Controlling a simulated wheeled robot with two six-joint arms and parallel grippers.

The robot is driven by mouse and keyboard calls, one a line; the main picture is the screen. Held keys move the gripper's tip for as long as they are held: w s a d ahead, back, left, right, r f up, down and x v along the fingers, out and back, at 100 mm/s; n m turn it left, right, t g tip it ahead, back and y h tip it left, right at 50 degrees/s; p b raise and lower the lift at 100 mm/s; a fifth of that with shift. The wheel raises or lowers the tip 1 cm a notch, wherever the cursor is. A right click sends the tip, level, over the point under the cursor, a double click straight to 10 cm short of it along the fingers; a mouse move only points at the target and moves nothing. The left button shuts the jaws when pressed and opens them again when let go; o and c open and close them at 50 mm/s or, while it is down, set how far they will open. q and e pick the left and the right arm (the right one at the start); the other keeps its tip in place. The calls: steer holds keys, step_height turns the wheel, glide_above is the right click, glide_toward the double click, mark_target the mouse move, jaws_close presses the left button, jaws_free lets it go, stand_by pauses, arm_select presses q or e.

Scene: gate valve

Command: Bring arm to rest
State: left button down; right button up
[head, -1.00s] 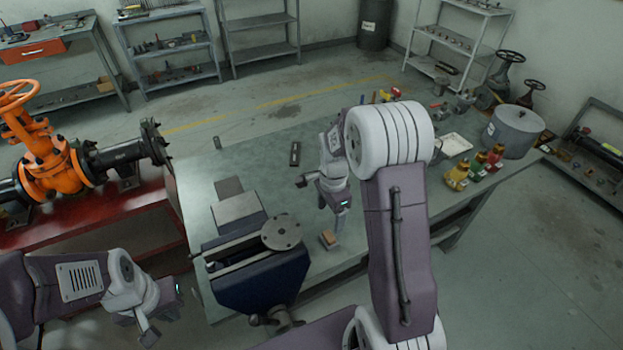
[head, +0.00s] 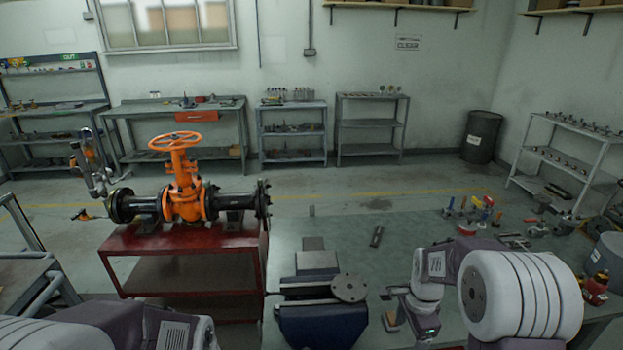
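The orange gate valve (head: 184,190) with its handwheel (head: 175,142) sits in a black flanged pipe on the red stand (head: 190,242) at the left. My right arm comes in from the lower right. Its gripper (head: 390,308) is low over the green workbench (head: 430,235), right of the vise's round plate. Its fingers look apart with nothing seen between them, though it is small in view. A small tan piece (head: 393,320) shows by its lower finger. My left arm shows only at the bottom left edge. Its gripper is out of view.
A blue vise (head: 322,325) with a round flange plate (head: 350,287) is at the bench's near edge. Colored small items (head: 468,212) lie on the bench's right part. A grey drum (head: 603,262) is at the right edge.

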steer(key=s+a+n, duration=0.2)
steer(key=s+n, duration=0.4)
steer(key=n, duration=0.2)
steer(key=s+a+n, duration=0.3)
steer(key=s+n, duration=0.3)
steer(key=n, duration=0.2)
steer(key=shift+s+a, duration=0.35)
